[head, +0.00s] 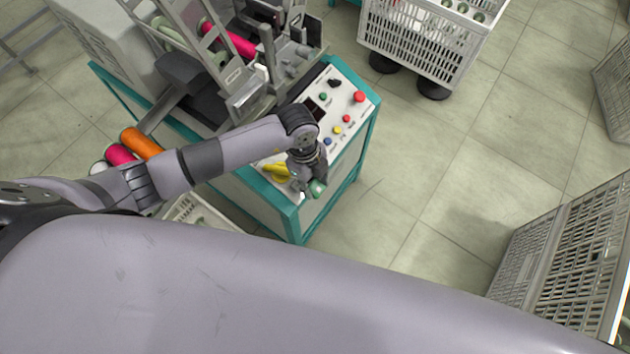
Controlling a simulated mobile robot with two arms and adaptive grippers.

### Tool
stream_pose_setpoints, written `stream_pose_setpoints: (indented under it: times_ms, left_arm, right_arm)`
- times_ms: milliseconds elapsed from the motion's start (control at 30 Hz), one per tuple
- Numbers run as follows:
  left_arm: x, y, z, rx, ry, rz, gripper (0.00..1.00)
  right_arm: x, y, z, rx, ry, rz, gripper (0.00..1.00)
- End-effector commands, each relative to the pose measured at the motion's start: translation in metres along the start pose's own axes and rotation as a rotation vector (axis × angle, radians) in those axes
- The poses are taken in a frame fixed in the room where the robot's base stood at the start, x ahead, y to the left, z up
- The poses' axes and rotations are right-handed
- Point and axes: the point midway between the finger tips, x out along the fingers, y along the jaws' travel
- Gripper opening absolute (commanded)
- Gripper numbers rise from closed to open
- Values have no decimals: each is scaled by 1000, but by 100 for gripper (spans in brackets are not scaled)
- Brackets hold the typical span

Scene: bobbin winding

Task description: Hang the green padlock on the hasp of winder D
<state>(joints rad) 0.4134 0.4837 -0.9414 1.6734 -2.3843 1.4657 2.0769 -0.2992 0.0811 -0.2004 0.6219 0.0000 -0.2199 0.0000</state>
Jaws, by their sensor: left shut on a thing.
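My left gripper (309,183) reaches in from the left and points down at the front corner of the winder's control panel (352,86). It is shut on the green padlock (319,188), which shows as a small green piece at the fingertips, partly covered by the fingers. A yellow part (275,172) lies on the panel just left of the gripper. I cannot tell whether it is the hasp, and no winder letter is readable. Whether the padlock touches anything is hidden. My right gripper is out of view.
The panel carries several coloured buttons and a red knob (359,96). Winder frames and bobbins stand behind it. Orange (140,143) and pink bobbins lie at left. A grey crate (420,40) on wheels is at the back, another (570,262) at right. The tiled floor between is clear.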

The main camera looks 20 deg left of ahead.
Motion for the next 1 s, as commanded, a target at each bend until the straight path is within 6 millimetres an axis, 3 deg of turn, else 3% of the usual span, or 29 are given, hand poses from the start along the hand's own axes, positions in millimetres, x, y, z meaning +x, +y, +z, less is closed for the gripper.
stream_pose_setpoints:
  times_ms: [1000]
  left_arm:
    - [26, 0, 18, 0, 0, 0, 0]
  right_arm:
    - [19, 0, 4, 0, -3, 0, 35]
